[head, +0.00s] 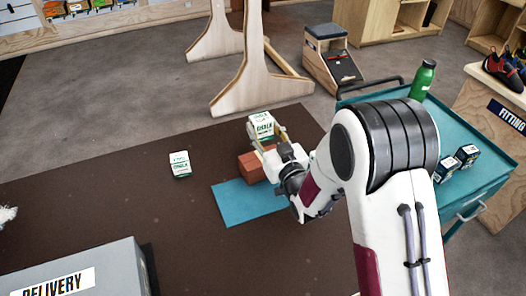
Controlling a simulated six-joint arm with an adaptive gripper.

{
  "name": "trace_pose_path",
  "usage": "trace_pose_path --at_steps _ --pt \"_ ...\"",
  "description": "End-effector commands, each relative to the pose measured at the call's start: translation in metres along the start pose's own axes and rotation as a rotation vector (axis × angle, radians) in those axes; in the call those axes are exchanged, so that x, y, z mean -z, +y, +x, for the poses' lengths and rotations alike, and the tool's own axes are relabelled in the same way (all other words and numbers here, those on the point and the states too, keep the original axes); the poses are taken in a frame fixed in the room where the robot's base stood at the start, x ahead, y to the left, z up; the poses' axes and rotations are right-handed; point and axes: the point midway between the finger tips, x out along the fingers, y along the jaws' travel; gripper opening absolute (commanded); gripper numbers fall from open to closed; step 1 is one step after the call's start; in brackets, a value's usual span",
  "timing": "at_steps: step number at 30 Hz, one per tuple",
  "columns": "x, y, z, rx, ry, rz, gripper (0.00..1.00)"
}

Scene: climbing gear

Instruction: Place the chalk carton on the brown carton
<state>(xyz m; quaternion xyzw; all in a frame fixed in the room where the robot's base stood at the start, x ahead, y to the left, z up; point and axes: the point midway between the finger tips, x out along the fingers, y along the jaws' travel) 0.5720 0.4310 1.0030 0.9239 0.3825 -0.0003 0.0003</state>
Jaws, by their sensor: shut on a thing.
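A white and green chalk carton (262,125) is held upright in my gripper (267,143), which is shut on it. The carton is over the brown carton (250,168); I cannot tell whether the two touch. The brown carton stands on a blue mat (240,203) on the dark table, and my gripper hides part of it. A second white and green chalk carton (180,165) stands apart on the table, to the left of the mat.
A grey box marked DELIVERY (85,272) is at the table's lower left. A teal cart (468,185) at the right holds a green bottle (423,80) and two small dark boxes (455,160). The table between the second chalk carton and the mat is clear.

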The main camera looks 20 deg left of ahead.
Motion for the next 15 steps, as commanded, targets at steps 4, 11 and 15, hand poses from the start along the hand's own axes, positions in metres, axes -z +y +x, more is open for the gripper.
trace_pose_path --at_steps 4,11,15 --pt "-0.018 0.0 0.0 0.0 -0.001 0.0 0.11" --pt "-0.038 0.0 0.0 0.0 0.0 0.0 0.11" --pt "-0.042 0.0 0.0 0.0 0.002 0.0 0.11"
